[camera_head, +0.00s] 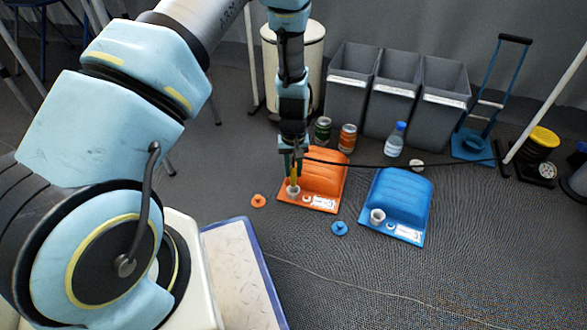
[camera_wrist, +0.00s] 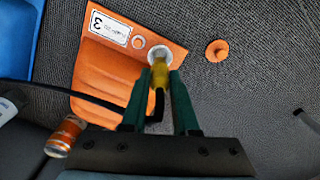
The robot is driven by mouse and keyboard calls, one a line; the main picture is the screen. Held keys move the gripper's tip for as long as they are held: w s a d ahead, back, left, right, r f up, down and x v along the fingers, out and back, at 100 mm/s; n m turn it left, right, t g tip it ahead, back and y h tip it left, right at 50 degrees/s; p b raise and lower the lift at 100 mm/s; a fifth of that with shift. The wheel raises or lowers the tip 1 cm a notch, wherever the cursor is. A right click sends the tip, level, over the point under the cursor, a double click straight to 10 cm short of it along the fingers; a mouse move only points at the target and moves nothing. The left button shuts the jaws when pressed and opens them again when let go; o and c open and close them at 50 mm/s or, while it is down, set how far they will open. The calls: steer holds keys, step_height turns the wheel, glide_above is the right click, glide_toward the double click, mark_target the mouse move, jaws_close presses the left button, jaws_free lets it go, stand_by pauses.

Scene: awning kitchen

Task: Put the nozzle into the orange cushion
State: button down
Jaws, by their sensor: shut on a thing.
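The orange cushion (camera_head: 325,177) lies on the floor beside a blue cushion, and it fills the upper middle of the wrist view (camera_wrist: 110,75). A white round port (camera_wrist: 160,52) sits at its edge. My gripper (camera_head: 293,170) is over this port, pointing down. Its green fingers are shut on the yellow nozzle (camera_wrist: 160,75), which has a black hose on it. The nozzle tip is at the port mouth in the wrist view (camera_wrist: 160,57); how deep it sits inside I cannot tell.
The blue cushion (camera_head: 399,198), an orange cap (camera_head: 258,201) and a blue cap (camera_head: 339,228) lie nearby. Two cans, including an orange one (camera_head: 347,138), a bottle (camera_head: 395,140) and grey bins (camera_head: 400,90) stand behind. The black hose (camera_head: 430,166) runs right to a pump.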

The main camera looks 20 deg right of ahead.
mark_target(293, 186)
steer(key=shift+f, duration=0.65)
steer(key=shift+p, duration=0.3)
steer(key=shift+f+b, duration=0.5)
steer(key=shift+f, duration=1.15)
stand_by(0.5)
steer(key=c, duration=0.6)
jaws_free()
steer(key=shift+o, duration=0.3)
steer(key=o, duration=0.4)
